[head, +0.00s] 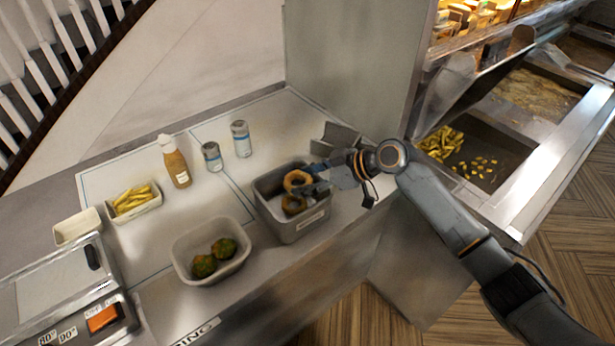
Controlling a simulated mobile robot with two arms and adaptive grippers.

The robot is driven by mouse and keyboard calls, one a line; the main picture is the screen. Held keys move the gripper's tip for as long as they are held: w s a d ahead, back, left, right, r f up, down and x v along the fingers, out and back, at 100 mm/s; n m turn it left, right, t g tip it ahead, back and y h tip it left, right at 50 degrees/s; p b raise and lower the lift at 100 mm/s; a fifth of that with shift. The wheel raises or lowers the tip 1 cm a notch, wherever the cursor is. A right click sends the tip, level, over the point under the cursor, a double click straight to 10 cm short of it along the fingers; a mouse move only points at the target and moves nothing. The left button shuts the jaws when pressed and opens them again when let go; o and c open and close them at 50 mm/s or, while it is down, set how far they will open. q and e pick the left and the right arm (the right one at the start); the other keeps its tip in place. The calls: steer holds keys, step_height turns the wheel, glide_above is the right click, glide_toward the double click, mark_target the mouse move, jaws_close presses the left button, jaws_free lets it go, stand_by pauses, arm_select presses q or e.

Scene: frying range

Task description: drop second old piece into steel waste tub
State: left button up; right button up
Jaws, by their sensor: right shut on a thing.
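My right gripper (305,182) reaches in from the right over the tub and is shut on a golden-brown ring-shaped piece (296,177). The held piece is over the tub's opening; its exact height above the rim is hard to tell. Another brown ring-shaped piece (293,205) shows lower, inside the tub, partly hidden by the gripper. My left gripper is not in view.
A pale tub (184,271) with two dark green-brown pieces stands to the left. Behind are a sauce bottle (176,162), two shakers (241,139) and a fries tray (135,203). A small grey metal holder (340,139) stands behind my gripper. A scale is at lower left.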

steer(key=o, duration=0.9)
steer(key=shift+o, duration=0.2)
steer(key=shift+r, duration=0.1)
steer(key=v, duration=1.2)
